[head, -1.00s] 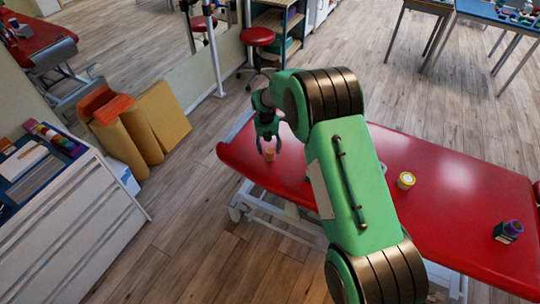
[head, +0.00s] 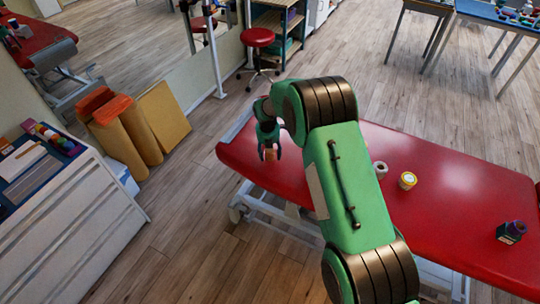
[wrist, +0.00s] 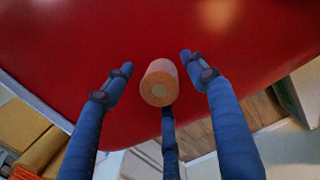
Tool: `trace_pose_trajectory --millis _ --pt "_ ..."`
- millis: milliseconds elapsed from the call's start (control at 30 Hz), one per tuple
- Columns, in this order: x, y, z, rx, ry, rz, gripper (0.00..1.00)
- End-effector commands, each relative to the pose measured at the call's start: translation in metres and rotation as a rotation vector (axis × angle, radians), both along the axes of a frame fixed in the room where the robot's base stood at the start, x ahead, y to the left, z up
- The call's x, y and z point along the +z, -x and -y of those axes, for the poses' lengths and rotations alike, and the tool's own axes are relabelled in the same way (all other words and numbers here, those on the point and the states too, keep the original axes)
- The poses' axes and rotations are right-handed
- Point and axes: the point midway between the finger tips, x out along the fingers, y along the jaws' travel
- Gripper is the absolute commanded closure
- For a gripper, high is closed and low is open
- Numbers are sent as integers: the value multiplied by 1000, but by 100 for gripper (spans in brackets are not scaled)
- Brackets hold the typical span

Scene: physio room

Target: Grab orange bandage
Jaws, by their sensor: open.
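The orange bandage (wrist: 160,82) is a small orange-tan roll on the red treatment table (head: 450,200). In the wrist view it sits between the fingers of my gripper (wrist: 157,78), with a visible gap to the left and right fingers. A third finger shows below it; I cannot tell whether that finger touches it. In the head view my gripper (head: 269,154) is low over the left end of the table, with the bandage (head: 271,154) partly hidden between the fingers. My gripper is open.
A white cabinet (head: 75,235) and rolled mats (head: 122,130) are at the left. A red stool (head: 257,38) stands behind.

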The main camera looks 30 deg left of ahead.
Motion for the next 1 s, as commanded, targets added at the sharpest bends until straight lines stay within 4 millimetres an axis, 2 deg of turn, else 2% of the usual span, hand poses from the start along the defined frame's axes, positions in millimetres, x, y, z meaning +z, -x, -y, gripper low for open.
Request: trace_pose_trajectory --millis 333,367,567,600,1000 --pt "0 0 0 0 0 0 43" --pt "0 0 0 0 0 0 47" --pt "0 0 0 0 0 0 87" --pt "0 0 0 0 0 0 90" --pt "2 0 0 0 0 0 90"
